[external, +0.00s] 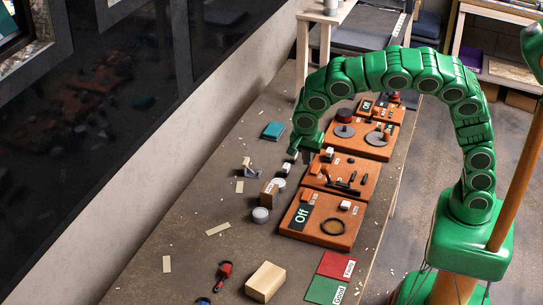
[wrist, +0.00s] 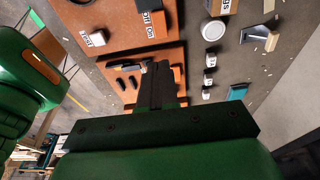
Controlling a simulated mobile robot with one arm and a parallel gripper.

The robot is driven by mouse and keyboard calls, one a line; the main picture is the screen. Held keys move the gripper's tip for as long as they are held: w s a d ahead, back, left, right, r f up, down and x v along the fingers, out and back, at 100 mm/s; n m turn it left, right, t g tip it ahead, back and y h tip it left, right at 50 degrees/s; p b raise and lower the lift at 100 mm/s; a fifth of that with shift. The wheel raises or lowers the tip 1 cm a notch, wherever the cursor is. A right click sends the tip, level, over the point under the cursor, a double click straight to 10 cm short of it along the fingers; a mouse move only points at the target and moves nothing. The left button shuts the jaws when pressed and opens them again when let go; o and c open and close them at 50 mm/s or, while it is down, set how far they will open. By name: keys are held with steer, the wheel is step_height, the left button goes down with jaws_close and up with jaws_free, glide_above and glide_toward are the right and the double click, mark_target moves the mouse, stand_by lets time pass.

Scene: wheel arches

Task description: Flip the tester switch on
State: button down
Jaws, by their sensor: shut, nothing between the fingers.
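My gripper (external: 303,150) is at the end of the green arm, low over the left edge of the orange boards. In the wrist view its dark fingers (wrist: 161,75) are together and empty, in front of the middle orange board. That middle board (external: 369,178) carries several black handles (external: 344,184). The nearer orange board (external: 318,241) has a dark panel (external: 300,216) reading "Off", a white block and a dark ring. Small "Off" and "On" labels (wrist: 147,24) show upside down in the wrist view. I cannot tell which part is the tester switch; the fingertips hide some of the middle board.
Two more orange boards stand farther back, one with round discs (external: 344,131), one with a small panel (external: 366,106). A teal block (external: 273,130), white jar (external: 260,215), wooden block (external: 265,281) and red and green cards (external: 337,265) lie on the grey table (external: 165,225).

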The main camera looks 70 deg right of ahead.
mark_target(309, 191)
steer(key=shift+d, duration=0.1)
stand_by(0.3)
steer(key=d+f, duration=0.1)
steer(key=f, duration=0.3)
steer(key=d+f, duration=0.1)
steer(key=f, duration=0.4)
steer(key=d+f, duration=0.1)
steer(key=f, duration=0.3)
steer(key=shift+f, duration=0.35)
steer(key=shift+d+f+y, duration=0.2)
steer(key=shift+f+y, duration=0.1)
steer(key=shift+y, duration=0.1)
steer(key=shift+a, duration=0.1)
